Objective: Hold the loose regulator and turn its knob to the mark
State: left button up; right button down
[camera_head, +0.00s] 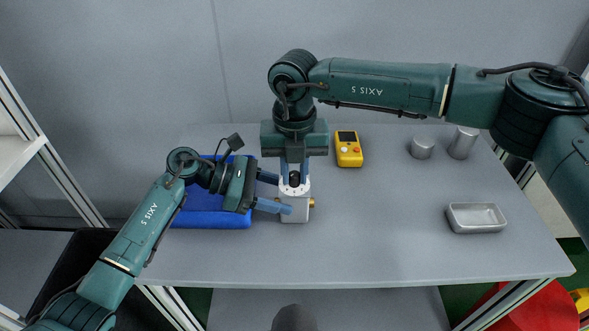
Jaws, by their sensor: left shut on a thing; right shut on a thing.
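The regulator (294,213) is a pale grey block with a small brass fitting on its right side, standing upright on the table. A black knob (294,180) sits on its top. My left gripper (281,196) reaches in from the left and is shut on the regulator's body, with its blue-grey fingers across the block. My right gripper (294,170) points straight down from above and is shut on the knob. The fingers partly hide the knob, and the mark cannot be made out at this size.
A blue mat or bin (212,219) lies behind my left gripper. A yellow handheld meter (348,150) lies behind and right of the regulator. Two grey cylinders (422,148) stand at the back right. A shallow metal tray (477,227) sits at the right. The table's middle right is clear.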

aim_at(295, 174)
jog(key=shift+w, duration=0.1)
dwell(0.3)
jog(key=c, duration=1.3)
grip_release()
jog(key=shift+r, duration=0.1)
notch_tip(295, 174, up, 12)
jog(key=shift+f, duration=0.1)
pick_arm(q)
jog(key=o, duration=0.9)
jog(key=shift+a, duration=0.15)
